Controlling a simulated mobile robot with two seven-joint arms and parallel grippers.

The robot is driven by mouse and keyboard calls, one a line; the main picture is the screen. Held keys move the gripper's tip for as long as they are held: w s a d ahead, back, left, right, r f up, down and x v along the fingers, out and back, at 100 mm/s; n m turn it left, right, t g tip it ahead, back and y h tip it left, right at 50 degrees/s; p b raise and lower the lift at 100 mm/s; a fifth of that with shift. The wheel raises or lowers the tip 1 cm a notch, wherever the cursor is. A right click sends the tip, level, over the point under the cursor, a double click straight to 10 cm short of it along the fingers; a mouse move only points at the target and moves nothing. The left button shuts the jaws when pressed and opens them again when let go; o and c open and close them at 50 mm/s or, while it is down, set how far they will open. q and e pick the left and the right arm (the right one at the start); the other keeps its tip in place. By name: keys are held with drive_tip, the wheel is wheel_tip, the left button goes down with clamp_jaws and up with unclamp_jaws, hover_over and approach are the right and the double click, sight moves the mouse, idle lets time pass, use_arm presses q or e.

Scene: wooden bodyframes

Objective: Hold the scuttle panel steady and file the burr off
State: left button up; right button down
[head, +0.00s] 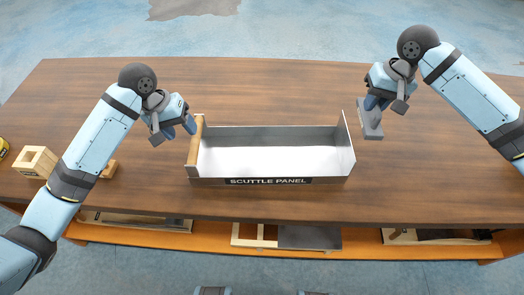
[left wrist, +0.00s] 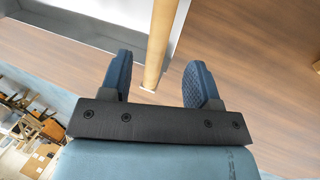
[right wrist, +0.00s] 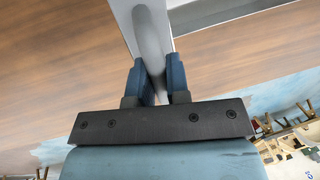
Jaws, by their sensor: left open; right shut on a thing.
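The scuttle panel (head: 268,181) is a metal tray-like part with a labelled dark front, lying in the middle of the table. A wooden bar (head: 195,140) runs along its left end. My left gripper (head: 175,133) is open just left of that bar; in the left wrist view the bar (left wrist: 162,40) shows between the spread fingers (left wrist: 160,80), with no contact visible. My right gripper (head: 378,103) is shut on a grey block-like tool, likely the file (head: 371,124), right of the panel's right end. The tool (right wrist: 152,38) also shows between the right fingers (right wrist: 160,80). I cannot make out the burr.
The brown wooden table (head: 440,180) is clear behind and to the right of the panel. A wooden box-like block (head: 37,160) and a yellow item (head: 3,148) stand at the left. A lower orange shelf (head: 210,240) holds wooden frames under the front edge.

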sight(194, 143)
use_arm(q)
drive_tip(key=x, duration=0.9)
drive_tip(key=shift+f, duration=0.15)
clamp_jaws()
drive_tip(key=shift+d, duration=0.1)
drive_tip(key=shift+w, duration=0.1)
drive_tip(key=shift+d, duration=0.2)
idle(0.5)
idle(1.0)
